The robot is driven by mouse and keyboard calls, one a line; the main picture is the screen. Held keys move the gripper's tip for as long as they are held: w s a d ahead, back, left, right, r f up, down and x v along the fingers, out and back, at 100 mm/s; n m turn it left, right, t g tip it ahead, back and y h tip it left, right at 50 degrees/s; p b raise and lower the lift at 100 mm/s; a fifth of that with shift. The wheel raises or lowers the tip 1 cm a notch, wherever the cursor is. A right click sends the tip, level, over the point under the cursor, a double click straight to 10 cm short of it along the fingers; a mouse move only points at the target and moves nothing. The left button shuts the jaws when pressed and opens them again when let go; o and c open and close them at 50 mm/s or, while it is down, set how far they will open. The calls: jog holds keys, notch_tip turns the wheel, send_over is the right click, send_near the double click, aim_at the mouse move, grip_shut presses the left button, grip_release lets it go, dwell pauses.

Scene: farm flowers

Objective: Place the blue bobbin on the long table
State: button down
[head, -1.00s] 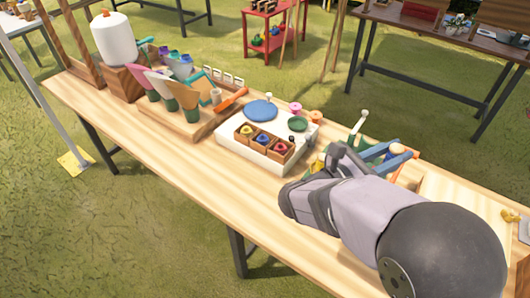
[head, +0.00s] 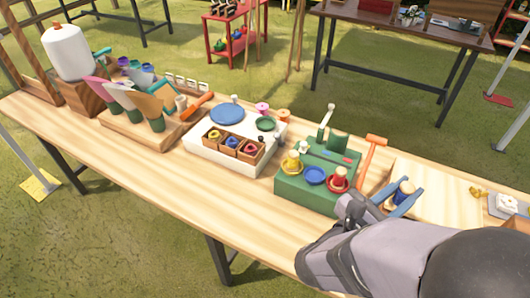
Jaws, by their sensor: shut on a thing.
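The blue bobbin (head: 404,190), dark blue with a pale wooden top, sits between the blue fingers of my gripper (head: 402,196). My gripper is shut on it, to the right of the green box. The long pale wooden table (head: 180,190) runs from upper left to lower right. I cannot tell whether the bobbin touches anything below. The green box (head: 305,190) carries an empty blue dish (head: 315,176), a yellow bobbin (head: 293,162) on a yellow dish and a red bobbin (head: 340,180) on a red dish.
An orange-handled tool (head: 372,150) stands behind the green box, close to my gripper. A pale board (head: 440,186) lies to the right. A white tray (head: 205,155) with small coloured items is left of the box. The table's front strip is bare.

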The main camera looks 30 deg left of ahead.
notch_tip(320, 180, down, 11)
dwell(0.5)
jog(key=shift+f, duration=2.9)
jog(key=shift+f, duration=2.05)
jog(key=shift+f, duration=0.1)
